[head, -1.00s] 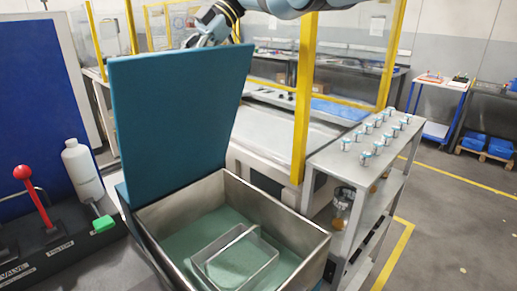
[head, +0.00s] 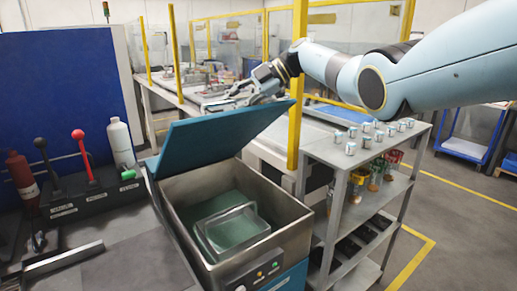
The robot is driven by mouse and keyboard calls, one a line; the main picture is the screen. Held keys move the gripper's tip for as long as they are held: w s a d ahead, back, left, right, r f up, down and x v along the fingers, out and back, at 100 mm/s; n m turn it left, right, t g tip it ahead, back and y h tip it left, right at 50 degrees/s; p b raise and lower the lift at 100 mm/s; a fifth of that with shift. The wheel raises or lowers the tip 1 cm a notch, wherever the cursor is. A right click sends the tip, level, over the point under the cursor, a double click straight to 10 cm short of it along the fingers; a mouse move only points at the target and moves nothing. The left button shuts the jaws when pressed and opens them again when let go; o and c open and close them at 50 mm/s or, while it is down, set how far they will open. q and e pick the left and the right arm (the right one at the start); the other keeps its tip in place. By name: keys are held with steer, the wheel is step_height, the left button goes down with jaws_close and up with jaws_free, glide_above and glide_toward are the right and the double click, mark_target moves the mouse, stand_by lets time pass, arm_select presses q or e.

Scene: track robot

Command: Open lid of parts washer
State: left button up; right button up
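The parts washer (head: 290,215) is a steel basin with greenish liquid and a wire-like tray (head: 232,228) in it. Its blue-teal lid (head: 215,135) is raised at a slant, hinged along the left side, leaning over the far part of the basin. The basin's near part is uncovered. My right gripper (head: 228,98) is just above and behind the lid's upper edge, its arm coming in from the right. Its fingers are small and partly overlapped by the lid, so I cannot tell their opening or any contact. My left gripper is not in view.
A grey shelf (head: 345,160) with several small cylinders stands close on the right. A yellow post (head: 296,85) rises behind the washer. Levers (head: 85,155) and a white bottle (head: 121,143) stand on the left bench.

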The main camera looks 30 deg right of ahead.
steer(key=s+f+n+t+y+p, duration=0.1)
steer(key=s+f+t, duration=0.1)
steer(key=s+f, duration=0.3)
steer(key=shift+s+d+f+n+t, duration=0.15)
steer(key=shift+s+f+n+t, duration=0.2)
steer(key=shift+f, duration=0.6)
steer(key=shift+w, duration=0.1)
